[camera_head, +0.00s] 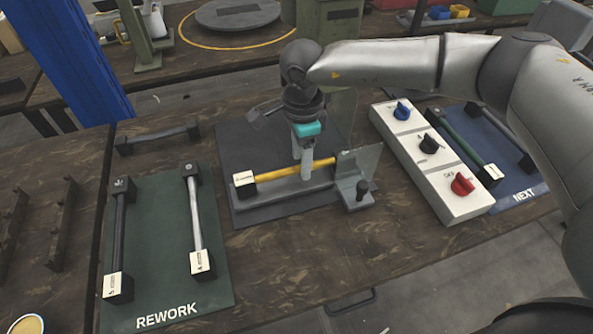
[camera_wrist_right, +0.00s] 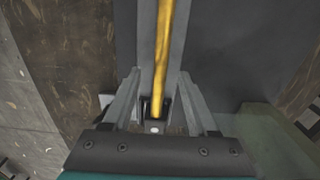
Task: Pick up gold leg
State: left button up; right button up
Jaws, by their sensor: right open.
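The gold leg (camera_head: 290,174) is a yellow-gold bar with dark end blocks. It lies in the grey press fixture (camera_head: 285,190) on a dark mat in the middle of the table, with a white tag on its left end. My right gripper (camera_head: 307,172) points down over the right part of the bar. In the right wrist view the gold leg (camera_wrist_right: 164,50) runs up between the two open fingers (camera_wrist_right: 157,95), which stand on either side of it. Whether they touch it cannot be told. My left gripper is not in view.
A green REWORK mat (camera_head: 150,230) with two legs lies at the left. A white control box (camera_head: 430,165) with blue, black and red knobs stands at the right, beside a blue NEXT mat (camera_head: 525,190) holding legs.

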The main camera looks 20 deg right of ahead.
notch_tip(320, 180, down, 3)
jog(key=shift+r, duration=0.2)
jog(key=shift+f, duration=0.2)
grip_shut()
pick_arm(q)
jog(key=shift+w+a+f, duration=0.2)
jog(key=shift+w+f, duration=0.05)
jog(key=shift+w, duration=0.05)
